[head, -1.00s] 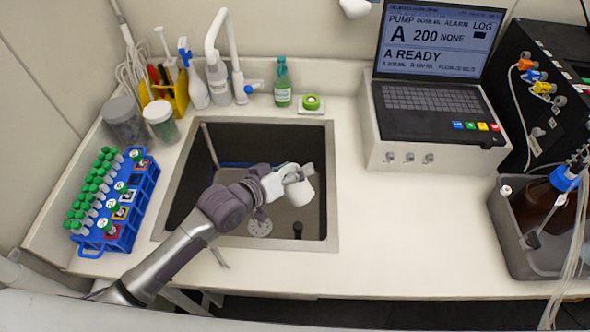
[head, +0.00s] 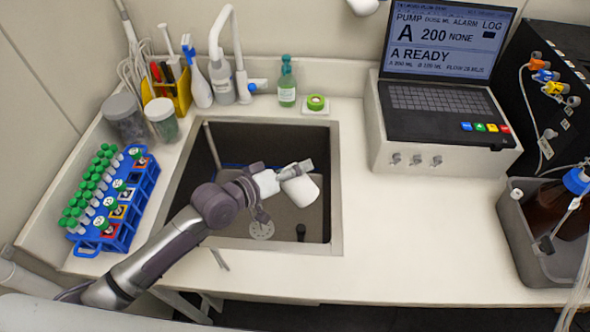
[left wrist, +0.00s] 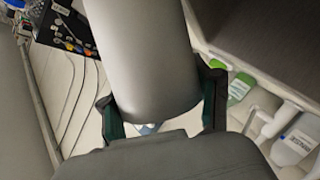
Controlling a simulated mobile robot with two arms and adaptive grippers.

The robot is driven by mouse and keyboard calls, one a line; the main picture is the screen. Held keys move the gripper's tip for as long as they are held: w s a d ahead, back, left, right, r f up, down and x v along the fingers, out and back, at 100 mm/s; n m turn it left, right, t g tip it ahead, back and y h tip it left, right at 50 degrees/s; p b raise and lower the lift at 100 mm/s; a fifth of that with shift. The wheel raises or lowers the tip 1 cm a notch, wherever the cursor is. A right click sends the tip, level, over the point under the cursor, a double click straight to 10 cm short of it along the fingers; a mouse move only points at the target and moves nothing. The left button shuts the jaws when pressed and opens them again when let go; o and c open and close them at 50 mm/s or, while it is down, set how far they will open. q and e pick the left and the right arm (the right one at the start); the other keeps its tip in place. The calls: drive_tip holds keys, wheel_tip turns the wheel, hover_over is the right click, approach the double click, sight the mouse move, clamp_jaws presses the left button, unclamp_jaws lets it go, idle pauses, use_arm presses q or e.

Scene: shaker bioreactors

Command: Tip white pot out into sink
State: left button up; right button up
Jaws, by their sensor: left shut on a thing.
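The white pot (head: 302,191) is held over the right part of the sink (head: 335,225) in the head view, tilted, with its body to the right of the fingers. My left gripper (head: 294,171) is shut on it. In the left wrist view the pot (left wrist: 145,60) fills the upper middle as a plain grey-white cylinder, with a dark finger of my left gripper (left wrist: 162,108) on each side. The pot's mouth and contents are hidden, and no stream is visible. The sink's drain (head: 262,230) shows below the arm. My right gripper is not in view.

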use_arm(q)
drive_tip(key=shift+f+n+h+b, duration=0.2)
drive_tip(key=shift+n+h+b, duration=0.15)
drive_tip(key=shift+b, duration=0.35)
drive_tip(key=shift+a+n+h+b, duration=0.1)
drive_tip(key=shift+n+h+b, duration=0.2)
drive_tip(key=shift+b, duration=0.35)
drive_tip(key=shift+f, duration=0.1)
drive_tip(key=shift+w+a+f+n+b, duration=0.15)
drive_tip(key=shift+n+b, duration=0.3)
drive_tip(key=shift+b, duration=0.45)
drive_tip(key=shift+n+h+b, duration=0.35)
drive_tip(key=shift+n+b, duration=0.15)
drive_tip(key=shift+b, duration=0.25)
drive_tip(key=shift+w+a+f+n+h+b, duration=0.15)
drive_tip(key=shift+n+h+b, duration=0.45)
drive_tip(key=shift+b, duration=1.15)
drive_tip(key=shift+a+n, duration=0.1)
drive_tip(key=shift+n, duration=0.2)
